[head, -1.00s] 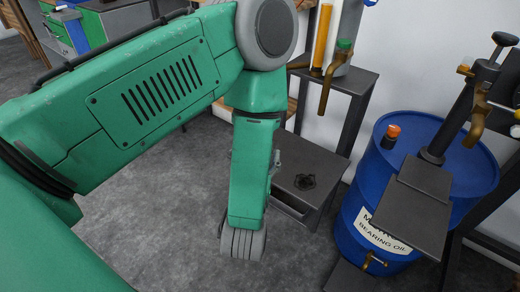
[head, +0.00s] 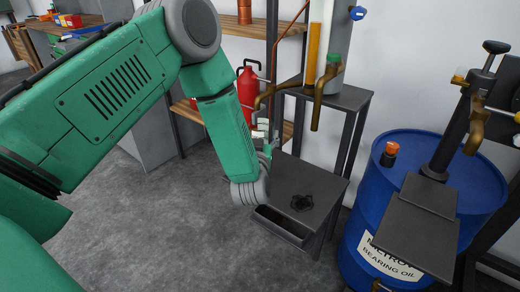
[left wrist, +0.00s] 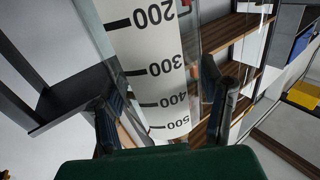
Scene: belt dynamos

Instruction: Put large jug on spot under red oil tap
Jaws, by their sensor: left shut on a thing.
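My left gripper (left wrist: 168,98) is shut on the large jug (left wrist: 155,70), a clear vessel with a white scale strip marked 200 to 500. A finger stands on each side of it in the left wrist view. In the head view my left gripper (head: 269,143) is mostly hidden behind my wrist, and only a small pale part near it may be the jug. Brass taps hang above a grey stand (head: 318,185); one tap (head: 320,92) has a greenish knob. I cannot tell which is the red oil tap.
A blue bearing oil barrel (head: 410,200) stands at the right, with a dark platform (head: 415,225) and another brass tap (head: 475,130) in front of it. A red can (head: 248,92) is on the wooden shelves behind.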

